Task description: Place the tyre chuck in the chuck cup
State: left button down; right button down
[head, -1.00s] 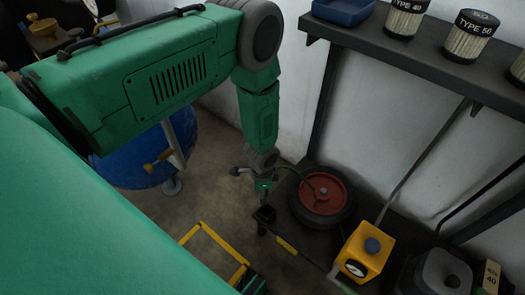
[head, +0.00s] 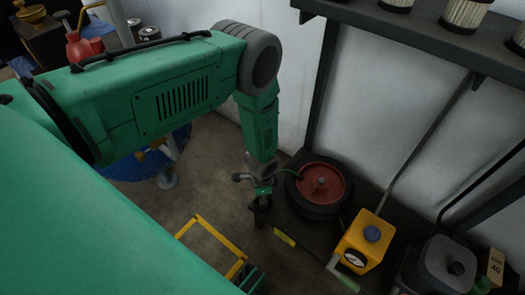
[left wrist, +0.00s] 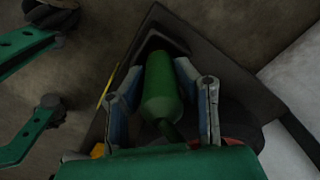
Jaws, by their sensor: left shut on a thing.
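The tyre chuck (left wrist: 163,88) is a green cylinder in the left wrist view, narrowing towards the near end. My left gripper (left wrist: 165,92) is shut on it, one finger on each side. The chuck cup (left wrist: 178,46) is a dark, square-cornered holder around the chuck's far end in that view. The chuck's far end lies within the cup's outline; how deep it sits is hidden. In the head view my left gripper (head: 263,190) is just above the dark cup (head: 260,217), at the left edge of the black bench. My right gripper is not in view.
A wheel with a red hub (head: 321,184) lies on the bench right beside the gripper, with a thin green hose near it. A yellow box with a gauge (head: 365,240) stands farther right. A shelf (head: 400,22) with filters overhangs the back. A yellow frame (head: 215,240) stands front left.

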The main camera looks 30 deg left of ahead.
pick_arm(q)
jog(key=c, duration=1.2)
grip_release()
jog(key=shift+f, duration=0.1)
jog(key=shift+a, duration=0.15)
jog(key=shift+r+p, duration=0.2)
jog(key=shift+p, duration=0.1)
notch_tip(320, 180, up, 12)
jog(key=p, duration=0.4)
jog(key=shift+s+p, duration=0.15)
jog(key=shift+p, duration=0.15)
jog(key=s+r+n, duration=0.4)
jog(key=s, duration=0.7)
jog(key=s+r+n, duration=0.5)
jog(key=s, duration=0.6)
jog(key=shift+a, duration=0.4)
jog(key=shift+s, duration=0.1)
